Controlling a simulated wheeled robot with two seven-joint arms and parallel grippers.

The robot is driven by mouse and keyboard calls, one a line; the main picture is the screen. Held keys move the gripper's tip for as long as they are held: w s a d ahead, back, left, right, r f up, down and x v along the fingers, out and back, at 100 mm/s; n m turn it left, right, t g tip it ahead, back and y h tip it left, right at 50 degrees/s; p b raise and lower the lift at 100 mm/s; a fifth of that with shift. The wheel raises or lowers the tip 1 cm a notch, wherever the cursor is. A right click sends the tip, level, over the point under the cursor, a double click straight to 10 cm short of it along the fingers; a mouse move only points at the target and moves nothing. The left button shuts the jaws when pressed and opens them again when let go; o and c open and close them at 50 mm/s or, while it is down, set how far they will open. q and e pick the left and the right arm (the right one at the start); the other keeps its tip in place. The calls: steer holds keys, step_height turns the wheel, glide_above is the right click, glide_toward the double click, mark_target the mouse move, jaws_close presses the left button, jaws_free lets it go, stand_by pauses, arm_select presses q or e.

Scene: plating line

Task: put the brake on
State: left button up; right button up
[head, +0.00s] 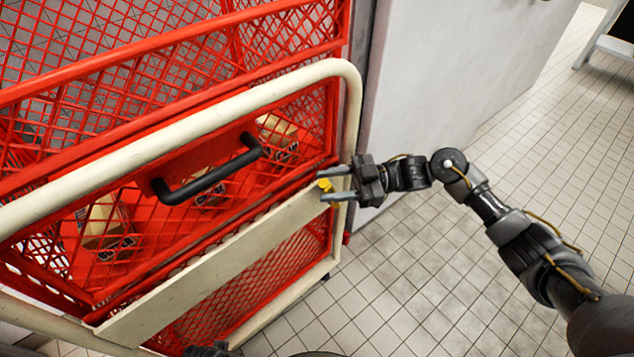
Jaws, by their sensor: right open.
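A red mesh cage trolley (180,75) with a cream tube frame fills the left of the head view. A small yellow piece (325,185), perhaps the brake lever, shows at the right end of the cream crossbar. My right gripper (323,187) is open there, with its fingers pointing left. One finger is above the yellow piece and one below it in the picture. I cannot tell whether they touch it. The fingers and crossbar leave only a little of the yellow piece in sight. My left gripper's fingers are not in view.
A black handle (208,178) sits on the trolley's front. Several cartons (104,222) lie on red surfaces behind the mesh. A pale grey wall or cabinet (440,75) stands behind my right gripper. The tiled floor (400,290) is clear at lower middle.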

steer(key=shift+s+a, duration=0.15)
steer(key=shift+a, duration=1.4)
jaws_close()
